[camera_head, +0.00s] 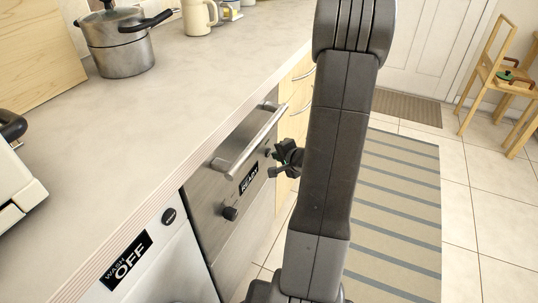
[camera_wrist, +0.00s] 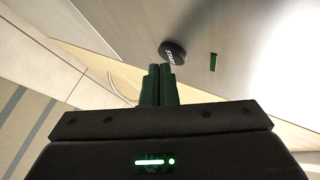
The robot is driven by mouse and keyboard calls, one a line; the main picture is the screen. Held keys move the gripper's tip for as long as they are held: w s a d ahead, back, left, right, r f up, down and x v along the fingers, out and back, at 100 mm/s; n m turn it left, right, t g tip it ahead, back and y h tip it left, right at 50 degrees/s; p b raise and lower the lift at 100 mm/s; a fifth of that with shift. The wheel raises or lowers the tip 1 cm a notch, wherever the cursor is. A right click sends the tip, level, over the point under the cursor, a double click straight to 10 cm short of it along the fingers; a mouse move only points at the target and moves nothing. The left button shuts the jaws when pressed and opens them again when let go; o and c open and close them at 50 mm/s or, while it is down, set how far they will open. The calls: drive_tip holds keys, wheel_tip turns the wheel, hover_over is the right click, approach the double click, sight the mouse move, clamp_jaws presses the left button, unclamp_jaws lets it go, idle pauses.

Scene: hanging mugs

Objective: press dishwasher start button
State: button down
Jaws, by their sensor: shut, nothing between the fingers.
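The dishwasher (camera_head: 212,185) is a steel-fronted appliance under the counter with a bar handle, a dark knob (camera_head: 230,213) and a black display (camera_head: 249,178) reading READY. In the wrist view its round black button (camera_wrist: 173,51) is marked START, with a small green light (camera_wrist: 213,62) to its right. My gripper (camera_wrist: 163,70) is shut and empty, its fingertips right at the lower edge of the button in the picture. I cannot tell whether they touch it. In the head view my gripper (camera_head: 273,164) is in front of the right part of the panel, partly hidden by my arm.
A white washer (camera_head: 165,262) with a WASH OFF display stands to the left of the dishwasher. The counter (camera_head: 170,105) above holds a steel pot (camera_head: 120,52) and a cream mug (camera_head: 198,18). A striped rug (camera_head: 395,200) lies on the tiled floor at right, with a wooden chair (camera_head: 490,75) beyond.

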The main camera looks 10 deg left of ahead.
drive_tip(key=shift+w+a+b, duration=0.1)
drive_tip(key=shift+a+b, duration=0.25)
drive_tip(key=shift+a, duration=0.1)
idle(0.6)
idle(0.4)
drive_tip(key=shift+d+b, duration=0.3)
drive_tip(key=shift+d, duration=0.5)
drive_tip(key=d, duration=0.2)
drive_tip(key=s+d+b, duration=0.1)
drive_tip(key=d, duration=0.2)
drive_tip(key=shift+s, duration=0.15)
drive_tip(key=shift+a, duration=0.1)
idle(0.3)
